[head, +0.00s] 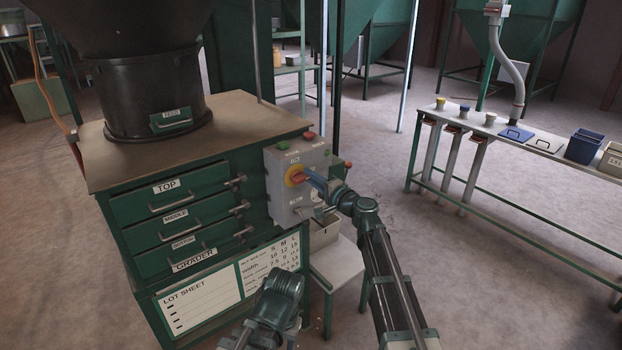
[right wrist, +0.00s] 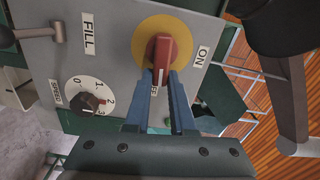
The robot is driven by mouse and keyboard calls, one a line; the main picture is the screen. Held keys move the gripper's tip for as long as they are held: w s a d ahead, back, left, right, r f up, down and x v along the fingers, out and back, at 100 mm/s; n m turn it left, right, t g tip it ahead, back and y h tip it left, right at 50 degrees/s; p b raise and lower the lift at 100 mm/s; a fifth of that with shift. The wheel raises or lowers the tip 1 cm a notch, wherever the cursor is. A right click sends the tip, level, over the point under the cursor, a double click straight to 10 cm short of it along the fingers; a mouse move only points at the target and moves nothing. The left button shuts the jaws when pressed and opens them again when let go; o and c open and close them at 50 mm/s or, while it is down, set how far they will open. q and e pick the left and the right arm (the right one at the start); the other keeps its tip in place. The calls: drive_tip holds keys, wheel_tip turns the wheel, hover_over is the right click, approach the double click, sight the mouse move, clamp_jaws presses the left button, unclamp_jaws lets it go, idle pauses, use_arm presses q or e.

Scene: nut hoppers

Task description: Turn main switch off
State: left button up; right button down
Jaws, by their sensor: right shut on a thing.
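The main switch is a red handle (right wrist: 168,58) on a yellow round plate (right wrist: 150,35), on the front of the grey control box (head: 285,210). In the head view its yellow plate (head: 294,175) shows left of my right gripper (head: 306,174). My right gripper's blue fingers (right wrist: 162,90) are shut on the red handle. The handle's white line points down in the right wrist view, towards a label partly hidden by the fingers. The ON label (right wrist: 202,56) is to the right of the plate. Part of my left arm shows at the bottom of the head view; its fingers do not show.
The box also carries a speed dial (right wrist: 90,100), a FILL lever (right wrist: 57,32) and green and red buttons (head: 309,135) on top. The green grader cabinet (head: 130,215) stands left of it. A small bin (head: 323,233) sits below. A bench (head: 480,155) stands at right across open floor.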

drive_tip(key=shift+f+m, duration=0.2)
drive_tip(key=shift+m, duration=0.3)
idle(0.3)
drive_tip(key=c, duration=0.8)
unclamp_jaws()
drive_tip(key=shift+o, duration=0.2)
drive_tip(key=shift+d, duration=0.1)
drive_tip(key=v, duration=1.3)
drive_tip(key=shift+s+d, duration=0.2)
drive_tip(key=shift+s, duration=0.15)
